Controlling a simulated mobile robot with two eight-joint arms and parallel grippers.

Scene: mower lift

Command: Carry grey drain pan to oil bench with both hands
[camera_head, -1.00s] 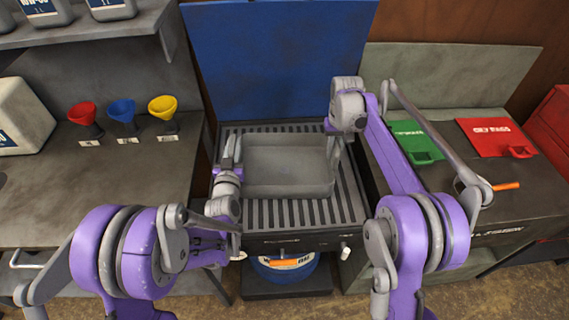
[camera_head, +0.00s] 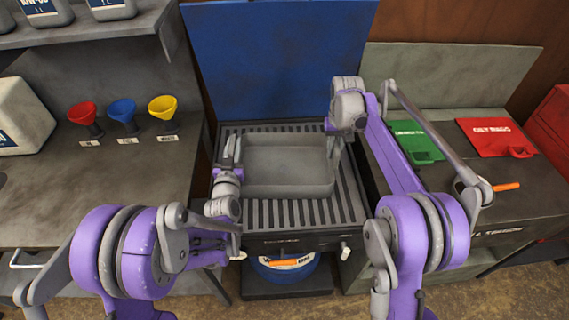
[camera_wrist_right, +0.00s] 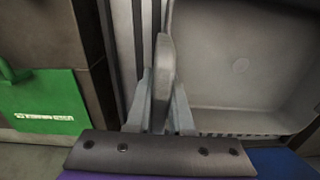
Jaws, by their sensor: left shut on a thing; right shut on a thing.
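The grey drain pan (camera_head: 288,166) is a shallow rectangular tray over the slatted top of the middle bench (camera_head: 300,212). It looks level and empty; I cannot tell whether it touches the slats. My left gripper (camera_head: 233,150) is at the pan's left wall and shut on it. My right gripper (camera_head: 336,148) is at the pan's right wall and shut on it. In the right wrist view the right gripper's fingers (camera_wrist_right: 160,100) close on the pan's upright handle or rim, with the pan's inside (camera_wrist_right: 245,60) beside them.
The left bench holds red (camera_head: 83,114), blue (camera_head: 122,110) and yellow (camera_head: 162,107) funnels and a white jug (camera_head: 22,118). Jugs stand on the shelf above. The right bench carries a green dustpan-like piece (camera_head: 416,142), a red one (camera_head: 495,136) and an orange-handled tool (camera_head: 505,187). A blue panel (camera_head: 275,60) stands behind.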

